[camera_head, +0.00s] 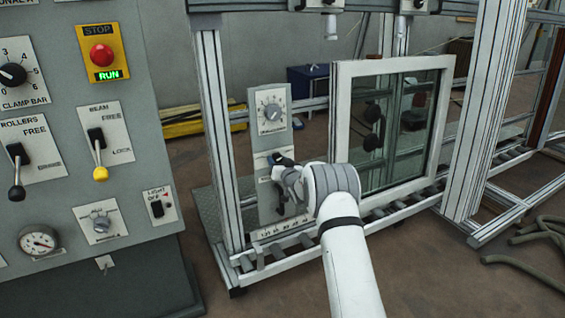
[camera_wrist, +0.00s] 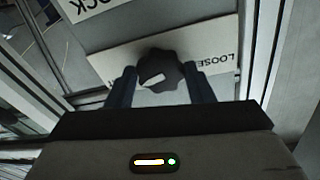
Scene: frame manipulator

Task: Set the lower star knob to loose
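The lower star knob (camera_wrist: 163,66) is dark and lobed, with a small white mark on its side nearest my gripper. In the wrist view it sits on a pale label plate (camera_wrist: 215,40) that reads LOOSE, upside down, at the right. The other end of the plate is partly hidden by a finger. My gripper (camera_wrist: 162,80) has one dark finger on each side of the knob, and both appear to touch it. In the head view my gripper (camera_head: 279,172) is at the lower part of the grey upright panel (camera_head: 271,140) and covers most of the knob there.
A round dial (camera_head: 270,110) is higher on the same panel. A white-framed window (camera_head: 345,105) stands just right of my arm. Aluminium posts (camera_head: 217,130) flank the panel. A control console (camera_head: 75,200) with switches and a lit RUN sign fills the left.

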